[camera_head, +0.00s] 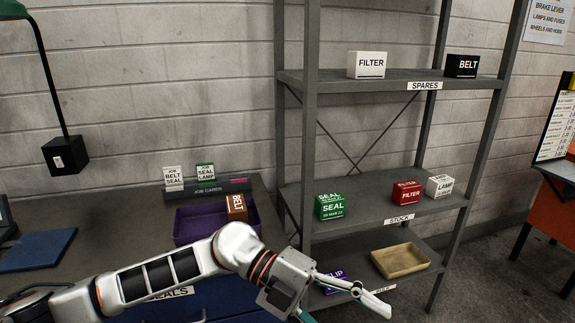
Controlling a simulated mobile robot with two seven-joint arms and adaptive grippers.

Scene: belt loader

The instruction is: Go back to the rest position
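My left arm comes in from the left, across the front of the bench. My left gripper (348,312) is in front of the lowest shelf at the bottom of the view. One finger reaches right and down, while the other is mostly cut off by the bottom edge, with a teal part showing. The fingers look spread apart, with nothing seen between them. My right gripper is not in view.
A grey shelf rack (310,130) stands close beyond the gripper. Its lowest shelf holds a tan tray (400,260) and a purple box (336,275), partly hidden by my gripper. A purple bin (187,227) with a brown box (236,208) sits on the bench behind my arm.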

